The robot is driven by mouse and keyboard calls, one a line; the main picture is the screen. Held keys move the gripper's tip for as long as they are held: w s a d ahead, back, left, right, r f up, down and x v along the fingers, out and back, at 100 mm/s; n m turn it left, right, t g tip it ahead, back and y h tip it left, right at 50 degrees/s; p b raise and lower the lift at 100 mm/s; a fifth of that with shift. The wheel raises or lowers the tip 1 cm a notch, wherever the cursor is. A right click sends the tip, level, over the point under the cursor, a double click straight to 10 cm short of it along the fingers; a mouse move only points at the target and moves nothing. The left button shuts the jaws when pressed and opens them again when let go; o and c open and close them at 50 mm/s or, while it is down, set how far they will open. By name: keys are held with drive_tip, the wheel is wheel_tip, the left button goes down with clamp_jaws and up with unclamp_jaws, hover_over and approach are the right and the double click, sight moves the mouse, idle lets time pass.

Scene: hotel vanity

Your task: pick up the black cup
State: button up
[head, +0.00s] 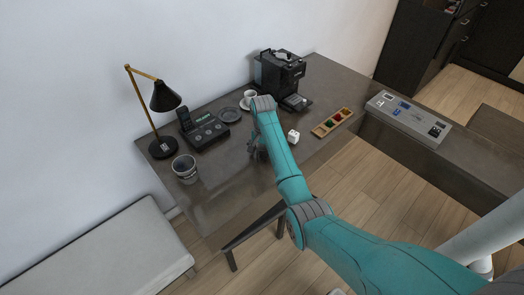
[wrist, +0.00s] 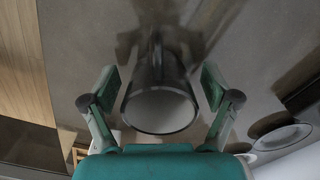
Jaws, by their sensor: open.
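The black cup (wrist: 158,75) shows in the wrist view, dark outside with a pale grey inside, its round mouth facing the camera. My gripper (wrist: 161,88) is open, with one finger on each side of the cup. A gap shows on both sides, and the fingers do not appear to press on it. In the head view my gripper (head: 255,150) is low over the middle of the desk. There the cup is mostly or wholly hidden by my gripper and arm.
A plate (head: 229,114), white cup (head: 249,97) and coffee machine (head: 280,74) are behind. A white cube (head: 293,137) and wooden tray (head: 333,122) lie right. The front-left desk is clear.

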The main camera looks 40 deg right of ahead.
drive_tip(key=c, duration=1.3)
drive_tip(key=shift+c, duration=0.2)
drive_tip(key=shift+r, duration=0.1)
